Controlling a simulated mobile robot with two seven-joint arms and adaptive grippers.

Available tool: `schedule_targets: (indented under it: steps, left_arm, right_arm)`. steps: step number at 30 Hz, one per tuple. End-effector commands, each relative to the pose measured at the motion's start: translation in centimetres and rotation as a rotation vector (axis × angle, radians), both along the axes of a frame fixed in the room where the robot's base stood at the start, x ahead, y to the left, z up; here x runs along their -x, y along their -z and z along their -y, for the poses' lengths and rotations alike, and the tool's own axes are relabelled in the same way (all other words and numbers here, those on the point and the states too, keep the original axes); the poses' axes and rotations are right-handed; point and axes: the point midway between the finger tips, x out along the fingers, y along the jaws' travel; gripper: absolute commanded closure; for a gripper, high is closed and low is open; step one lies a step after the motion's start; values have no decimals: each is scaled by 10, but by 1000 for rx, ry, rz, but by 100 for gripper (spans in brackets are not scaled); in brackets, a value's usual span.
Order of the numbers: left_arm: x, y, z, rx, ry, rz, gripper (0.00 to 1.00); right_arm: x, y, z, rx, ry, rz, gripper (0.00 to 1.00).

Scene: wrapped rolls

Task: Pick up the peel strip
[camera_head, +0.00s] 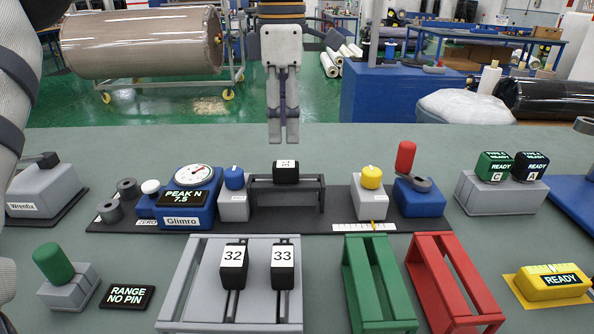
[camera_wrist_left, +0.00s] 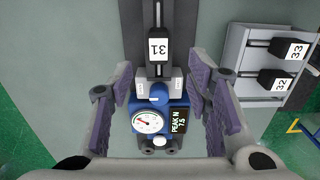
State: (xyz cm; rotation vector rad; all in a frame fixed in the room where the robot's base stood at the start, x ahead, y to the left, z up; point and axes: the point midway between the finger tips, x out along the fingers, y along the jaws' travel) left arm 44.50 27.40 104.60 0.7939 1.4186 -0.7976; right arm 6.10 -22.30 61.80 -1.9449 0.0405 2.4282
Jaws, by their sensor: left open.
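No item is labelled as a peel strip; several small black pieces with white number labels show. Piece 31 (camera_head: 287,171) sits on a dark raised stand (camera_head: 288,196) at the bench middle; it also shows in the left wrist view (camera_wrist_left: 158,48). Pieces 32 (camera_head: 234,266) and 33 (camera_head: 283,266) stand on a light grey rack (camera_head: 205,290) nearer me. My left gripper (camera_head: 284,138) points down above the bench, beyond piece 31 in the head view. In the left wrist view its padded fingers (camera_wrist_left: 160,85) are apart with nothing between them. My right gripper is out of view.
A blue peel gauge (camera_head: 188,198) reading 7.5 stands left of piece 31, and a yellow-knobbed block (camera_head: 371,182) right. Green (camera_head: 362,285) and red (camera_head: 425,270) open frames stand right of the rack. A grey block with a green knob (camera_head: 68,285) is front left.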

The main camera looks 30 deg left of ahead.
Motion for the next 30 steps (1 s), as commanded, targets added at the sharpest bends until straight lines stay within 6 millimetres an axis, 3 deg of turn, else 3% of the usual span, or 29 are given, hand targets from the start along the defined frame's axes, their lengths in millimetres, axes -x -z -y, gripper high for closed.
schedule_targets:
  steps: [13,22,28,30]
  left_arm:
    - [-2,77,0,-3,0,-2,55]
    - [-2,88,0,-2,-2,2,55]
    - [-2,87,0,-2,-1,2,100]
    - [-2,87,0,-2,-1,2,100]
  right_arm:
    - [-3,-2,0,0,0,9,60]
    - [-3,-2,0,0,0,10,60]
    - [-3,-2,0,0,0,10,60]
    - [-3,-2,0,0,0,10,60]
